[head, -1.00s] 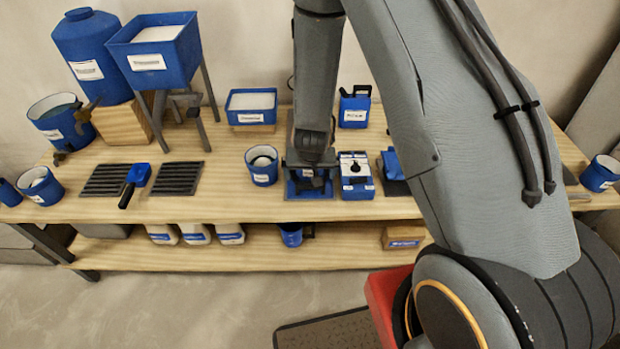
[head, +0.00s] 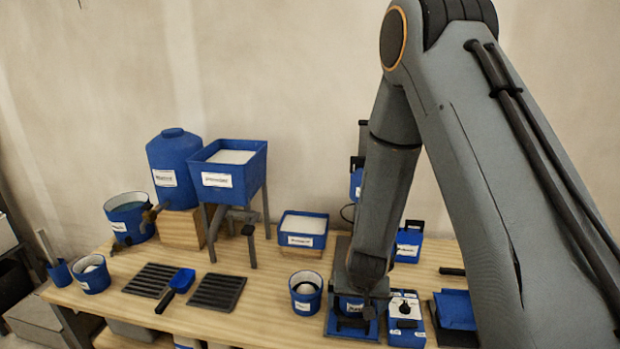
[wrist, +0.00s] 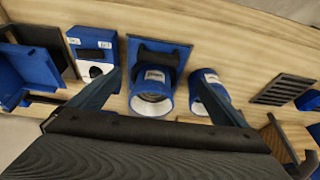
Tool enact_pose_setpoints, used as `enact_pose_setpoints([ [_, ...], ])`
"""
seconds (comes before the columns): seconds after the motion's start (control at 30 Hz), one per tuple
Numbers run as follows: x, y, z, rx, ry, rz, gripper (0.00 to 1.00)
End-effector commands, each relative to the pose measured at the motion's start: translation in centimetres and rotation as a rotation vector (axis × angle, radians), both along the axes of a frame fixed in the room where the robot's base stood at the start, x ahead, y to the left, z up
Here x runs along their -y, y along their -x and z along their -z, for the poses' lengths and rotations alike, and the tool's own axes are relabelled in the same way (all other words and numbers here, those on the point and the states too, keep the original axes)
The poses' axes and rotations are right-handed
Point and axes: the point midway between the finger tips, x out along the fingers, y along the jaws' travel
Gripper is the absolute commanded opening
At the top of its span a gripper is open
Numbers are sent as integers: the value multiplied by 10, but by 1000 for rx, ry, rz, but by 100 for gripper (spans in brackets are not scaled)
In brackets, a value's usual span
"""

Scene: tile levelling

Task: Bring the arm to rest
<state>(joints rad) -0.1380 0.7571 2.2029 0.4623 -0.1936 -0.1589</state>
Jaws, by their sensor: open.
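My gripper (head: 357,312) hangs at the end of my arm, above the front of the bench, over a blue square stand (head: 338,325). In the wrist view its two fingers (wrist: 158,80) are spread apart. A blue cup with a white rim (wrist: 152,104) shows between the fingers, at the stand (wrist: 128,48). The fingers look apart from it, but their height above it is unclear. Nothing is seen gripped. In the head view my wrist hides much of the stand and cup.
A blue-and-white device (head: 405,318) with a knob stands right of the stand. A blue cup (head: 305,293) stands to its left. A hopper (head: 228,178), a tank (head: 174,165) and a tray (head: 302,230) stand behind. The air above the bench front at left is clear.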

Motion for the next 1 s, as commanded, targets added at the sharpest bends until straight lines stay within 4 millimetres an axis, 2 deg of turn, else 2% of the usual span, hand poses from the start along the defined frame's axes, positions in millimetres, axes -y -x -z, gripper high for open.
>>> enact_pose_setpoints([
  [0.03,1,3,-18,-4,-13,-10,97],
  [0.1,2,14,-40,-24,-29,-31,97],
  [0.27,8,46,-88,-74,-51,-77,97],
  [0.5,26,109,-146,-157,-43,-136,97],
  [0.73,44,161,-175,-221,-10,-165,97],
  [0.87,49,173,-181,-237,1,-169,97],
  [1.0,50,176,-182,-242,3,-170,97],
])
